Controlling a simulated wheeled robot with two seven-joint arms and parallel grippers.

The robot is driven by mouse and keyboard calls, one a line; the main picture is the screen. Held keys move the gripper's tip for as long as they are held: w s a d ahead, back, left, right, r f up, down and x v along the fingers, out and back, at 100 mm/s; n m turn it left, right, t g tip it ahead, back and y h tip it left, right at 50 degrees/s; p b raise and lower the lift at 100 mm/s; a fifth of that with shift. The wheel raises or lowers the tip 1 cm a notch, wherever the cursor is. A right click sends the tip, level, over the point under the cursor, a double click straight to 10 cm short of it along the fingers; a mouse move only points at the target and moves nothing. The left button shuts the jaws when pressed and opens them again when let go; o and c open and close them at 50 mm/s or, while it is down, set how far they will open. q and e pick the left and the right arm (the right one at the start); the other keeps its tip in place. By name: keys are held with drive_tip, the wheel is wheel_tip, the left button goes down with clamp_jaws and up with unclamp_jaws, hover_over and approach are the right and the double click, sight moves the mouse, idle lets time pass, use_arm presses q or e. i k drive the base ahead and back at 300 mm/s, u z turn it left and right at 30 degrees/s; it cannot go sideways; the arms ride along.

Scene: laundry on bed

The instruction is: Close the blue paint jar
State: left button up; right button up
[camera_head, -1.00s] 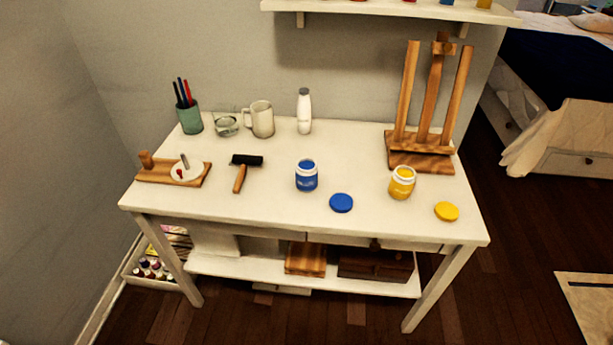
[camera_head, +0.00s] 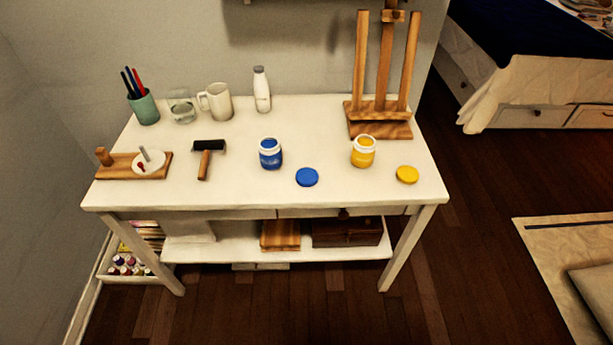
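The blue paint jar (camera_head: 270,154) stands upright and open on the white table (camera_head: 230,192), with blue paint showing at its top. A round blue lid (camera_head: 307,177) lies flat on the table just to the right and in front of the jar, apart from it. An open yellow paint jar (camera_head: 363,152) stands further right, and its yellow lid (camera_head: 407,174) lies beside it near the right edge. Neither of my grippers shows in the head view.
A wooden easel (camera_head: 380,117) stands at the back right. A white bottle (camera_head: 262,90), a mug (camera_head: 217,102), a glass jar (camera_head: 181,107) and a pen cup (camera_head: 144,107) line the back. A black roller (camera_head: 208,147) and a wooden board (camera_head: 120,169) lie left. The table's front middle is clear.

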sight(269, 149)
drive_tip(key=u, duration=3.45)
drive_tip(key=k, duration=0.95)
drive_tip(key=z, duration=1.8)
